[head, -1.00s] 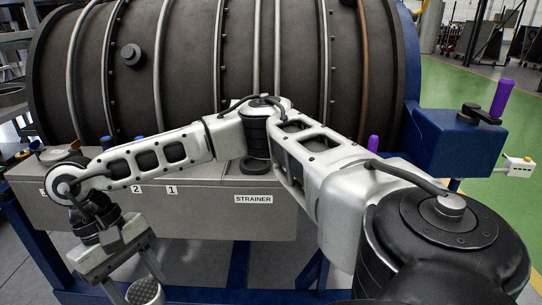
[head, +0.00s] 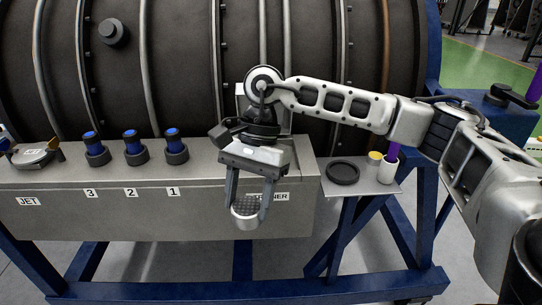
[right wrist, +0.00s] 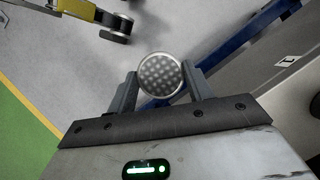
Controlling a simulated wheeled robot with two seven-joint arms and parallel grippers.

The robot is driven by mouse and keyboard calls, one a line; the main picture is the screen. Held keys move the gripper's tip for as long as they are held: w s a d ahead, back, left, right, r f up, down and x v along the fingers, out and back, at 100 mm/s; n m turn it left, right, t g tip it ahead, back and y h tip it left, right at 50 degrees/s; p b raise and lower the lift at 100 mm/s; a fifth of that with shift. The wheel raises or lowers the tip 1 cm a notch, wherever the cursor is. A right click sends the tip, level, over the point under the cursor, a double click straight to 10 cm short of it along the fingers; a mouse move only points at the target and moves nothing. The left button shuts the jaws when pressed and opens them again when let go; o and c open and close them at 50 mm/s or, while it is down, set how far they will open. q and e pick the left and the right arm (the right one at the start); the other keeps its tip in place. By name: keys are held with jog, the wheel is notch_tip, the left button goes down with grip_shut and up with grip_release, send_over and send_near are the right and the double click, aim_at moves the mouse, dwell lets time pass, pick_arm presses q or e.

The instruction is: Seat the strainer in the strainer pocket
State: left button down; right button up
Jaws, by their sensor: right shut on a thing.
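My right gripper (head: 247,207) is shut on the strainer (head: 245,217), a short silver cylinder with a dark perforated top. It holds the strainer upright in front of the grey bench face, partly over the STRAINER label (head: 281,196). In the right wrist view the strainer (right wrist: 160,76) sits between both fingertips (right wrist: 161,88), its round mesh end facing the camera. The strainer pocket is not visible; my right arm and gripper cover the bench top above the label. My left gripper is not in view.
Several blue-capped plugs in dark collars, such as the one by label 1 (head: 174,147), stand on the grey bench (head: 215,172). A side shelf (head: 358,180) on the right holds a black ring (head: 342,172), a yellow item (head: 375,158) and a white cup (head: 388,170). Blue frame legs stand below.

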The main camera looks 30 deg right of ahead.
jog(key=w+d+r+m+t+h, duration=0.1)
jog(key=d+r+m+t+h, duration=0.3)
jog(key=m, duration=0.9)
jog(key=w+d+r+m+t, duration=0.1)
jog(key=d+r+m+t, duration=0.2)
jog(key=d+r+m, duration=0.65)
jog(key=w+f+m, duration=0.1)
jog(key=w+f, duration=0.2)
jog(key=w, duration=0.1)
jog(key=w+f+m+p, duration=0.1)
jog(key=w+f, duration=0.3)
jog(key=w+f+m+p, duration=0.1)
jog(key=w+f, duration=0.2)
jog(key=w, duration=0.1)
jog(key=shift+d+f+h, duration=0.15)
jog(key=shift+f+h, duration=0.15)
jog(key=shift+f, duration=0.1)
jog(key=shift+w+d+f, duration=0.1)
jog(key=shift+w+f, duration=0.5)
jog(key=shift+f, duration=0.1)
notch_tip(320, 180, down, 2)
jog(key=shift+f+p, duration=0.25)
jog(key=shift+p, duration=0.15)
jog(key=shift+f, duration=0.25)
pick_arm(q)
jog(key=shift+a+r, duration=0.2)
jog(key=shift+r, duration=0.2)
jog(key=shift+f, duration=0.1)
